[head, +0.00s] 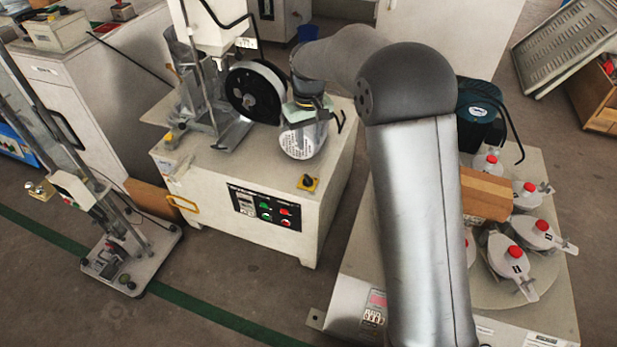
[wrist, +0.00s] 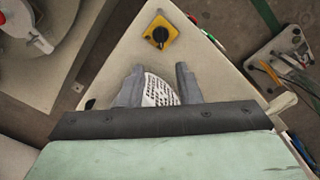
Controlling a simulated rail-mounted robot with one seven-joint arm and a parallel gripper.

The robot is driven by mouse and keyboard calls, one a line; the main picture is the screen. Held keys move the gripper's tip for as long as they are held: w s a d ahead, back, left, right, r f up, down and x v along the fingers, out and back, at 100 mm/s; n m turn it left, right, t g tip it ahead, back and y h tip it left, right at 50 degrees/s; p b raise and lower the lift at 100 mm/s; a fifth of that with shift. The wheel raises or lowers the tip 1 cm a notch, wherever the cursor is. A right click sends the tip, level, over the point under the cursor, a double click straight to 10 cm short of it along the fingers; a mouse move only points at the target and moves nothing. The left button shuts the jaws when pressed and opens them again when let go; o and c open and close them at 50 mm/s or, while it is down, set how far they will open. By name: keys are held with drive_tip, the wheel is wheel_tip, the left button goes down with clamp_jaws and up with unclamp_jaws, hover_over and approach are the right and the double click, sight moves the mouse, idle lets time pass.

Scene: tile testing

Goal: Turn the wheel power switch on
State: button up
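The machine (head: 320,215) with a dark wheel (head: 255,92) stands left of my arm in the head view. A black rotary knob on a yellow square plate (head: 308,183) sits on its top near the front corner. The same yellow switch (wrist: 160,33) shows in the wrist view, ahead of my fingertips. My gripper (wrist: 159,68) has its two grey fingers apart and is clear of the switch. A rounded piece with a printed white label (wrist: 161,90) shows between the fingers; I cannot tell whether they touch it. The knob's on or off position is too small to read.
A front panel (head: 266,208) carries green and red buttons. A bench (head: 345,290) with several red-capped jars (head: 513,252) stands to the right. A metal stand (head: 120,255) is on the floor at left. The machine top around the switch is clear.

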sight(308, 177)
wheel_tip(308, 177, down, 13)
drive_tip(key=b, duration=0.4)
drive_tip(key=shift+a+f, duration=0.1)
drive_tip(key=shift+f, duration=0.1)
clamp_jaws()
